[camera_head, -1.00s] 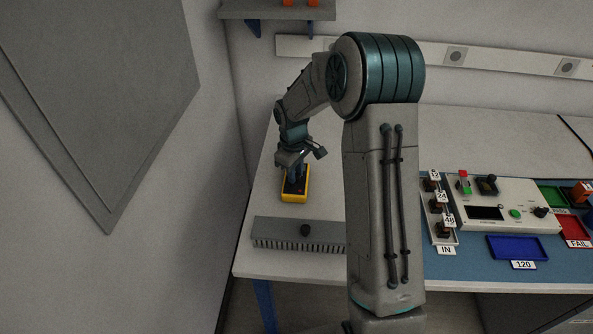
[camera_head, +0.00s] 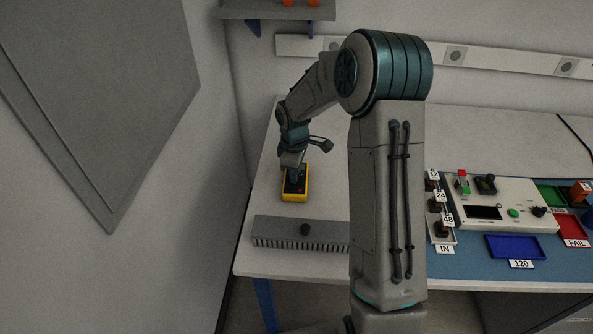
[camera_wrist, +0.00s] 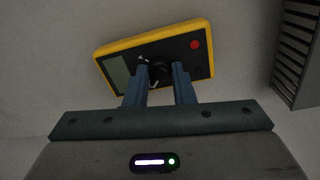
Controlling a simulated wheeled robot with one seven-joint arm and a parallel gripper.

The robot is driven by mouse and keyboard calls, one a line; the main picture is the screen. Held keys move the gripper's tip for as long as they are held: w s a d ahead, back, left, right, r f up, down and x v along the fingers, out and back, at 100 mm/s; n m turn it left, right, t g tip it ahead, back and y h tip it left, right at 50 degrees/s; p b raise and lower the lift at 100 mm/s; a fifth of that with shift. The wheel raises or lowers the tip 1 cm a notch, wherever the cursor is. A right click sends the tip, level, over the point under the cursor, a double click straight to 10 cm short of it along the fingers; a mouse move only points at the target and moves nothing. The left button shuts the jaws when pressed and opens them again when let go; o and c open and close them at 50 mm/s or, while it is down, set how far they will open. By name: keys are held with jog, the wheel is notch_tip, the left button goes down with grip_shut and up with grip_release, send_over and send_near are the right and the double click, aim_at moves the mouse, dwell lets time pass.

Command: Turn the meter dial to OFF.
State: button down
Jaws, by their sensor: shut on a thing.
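The yellow and black meter (camera_head: 296,196) lies on the left part of the bench, below my gripper (camera_head: 293,178). In the wrist view the meter (camera_wrist: 116,72) shows a grey display at its left and a red spot at its upper right. Its dark dial (camera_wrist: 159,75) sits near the middle, between the two blue-grey fingertips of my gripper (camera_wrist: 162,72). The gripper is shut on the dial. The fingers hide part of the dial, and I cannot read its setting; small white marks show beside it.
To the right stand a light test panel (camera_head: 500,203), a blue tray (camera_head: 518,247) and a red tray (camera_head: 573,227). A wall is close on the left.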

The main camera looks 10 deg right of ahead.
jog(key=c, duration=1.2)
grip_release()
notch_tip(320, 180, up, 14)
jog(key=shift+s+a, duration=0.15)
jog(key=shift+s, duration=0.2)
jog(key=shift+f, duration=0.1)
jog(key=s+r+m+t, duration=0.2)
jog(key=s+m, duration=1)
jog(key=s, duration=1.5)
jog(key=shift+d+r, duration=0.3)
jog(key=shift+r, duration=0.25)
